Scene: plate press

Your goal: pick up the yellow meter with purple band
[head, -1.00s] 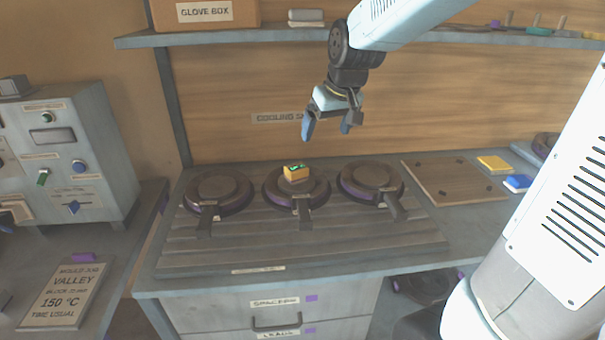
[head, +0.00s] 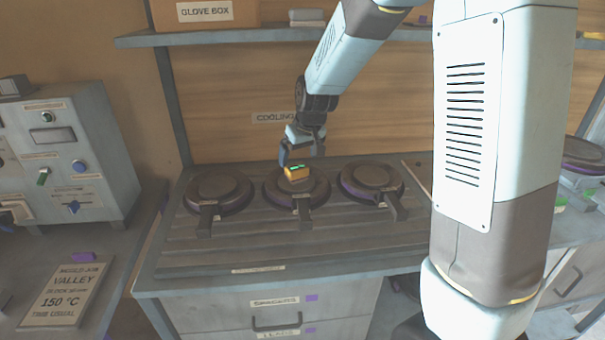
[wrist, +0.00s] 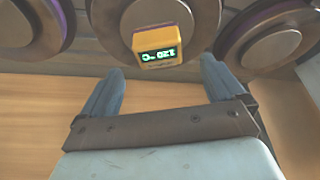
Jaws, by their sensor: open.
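The yellow meter (head: 298,173) sits on top of the middle round plate mould (head: 279,192) on the bench. My gripper (head: 301,160) is open and empty, just behind and above the meter. The two blue fingers (wrist: 161,75) are spread wider than the meter and do not appear to touch it.
A left mould (head: 218,190) and a right mould (head: 370,181) with handles flank the middle one on the ribbed bench top (head: 290,249). A control box (head: 62,160) stands at the left. A shelf (head: 220,36) runs above the bench, with a glove box on it.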

